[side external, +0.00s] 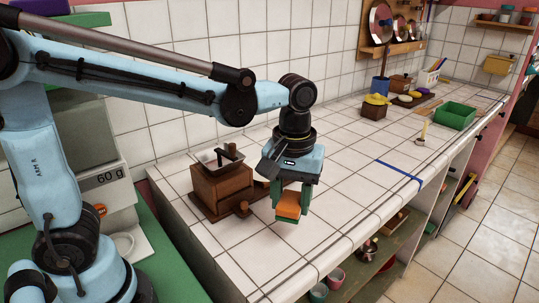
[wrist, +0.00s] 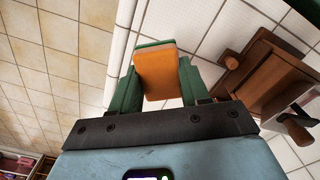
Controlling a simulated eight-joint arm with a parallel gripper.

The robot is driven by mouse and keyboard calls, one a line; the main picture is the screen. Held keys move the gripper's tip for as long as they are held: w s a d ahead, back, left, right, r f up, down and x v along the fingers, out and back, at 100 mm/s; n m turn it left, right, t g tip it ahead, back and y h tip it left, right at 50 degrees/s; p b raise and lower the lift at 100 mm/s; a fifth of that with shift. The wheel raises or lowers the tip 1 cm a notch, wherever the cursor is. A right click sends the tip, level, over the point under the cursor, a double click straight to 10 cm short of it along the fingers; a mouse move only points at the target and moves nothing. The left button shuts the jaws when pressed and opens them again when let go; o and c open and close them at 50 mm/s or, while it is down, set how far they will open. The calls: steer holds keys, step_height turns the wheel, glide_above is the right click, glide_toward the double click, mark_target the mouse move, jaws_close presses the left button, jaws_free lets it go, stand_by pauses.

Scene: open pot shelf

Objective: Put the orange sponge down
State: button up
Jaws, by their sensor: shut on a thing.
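The orange sponge (side external: 288,206) is a small block held between the green fingers of my gripper (side external: 291,212), above the white tiled counter near its front edge. In the wrist view the sponge (wrist: 158,72) fills the gap between the two fingers of my gripper (wrist: 157,78), which is shut on it. A thin green layer shows at its far end. The gripper points down in the side view. I cannot tell whether the sponge's underside touches the tiles.
A wooden coffee grinder (side external: 221,182) stands left of my gripper on a wooden board; it also shows in the wrist view (wrist: 268,70). A blue line (side external: 398,172) crosses the counter to the right. A green crate (side external: 455,115) stands farther off. Tiles around the gripper are mostly clear.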

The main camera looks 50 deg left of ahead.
steer(key=s+d+r+m, duration=0.2)
steer(key=s+d+m, duration=0.45)
steer(key=s, duration=0.55)
glide_above(274, 254)
step_height(274, 254, down, 7)
steer(key=shift+f, duration=2.15)
steer(key=shift+f, duration=0.15)
steer(key=o, duration=0.9)
steer(key=shift+o, duration=0.2)
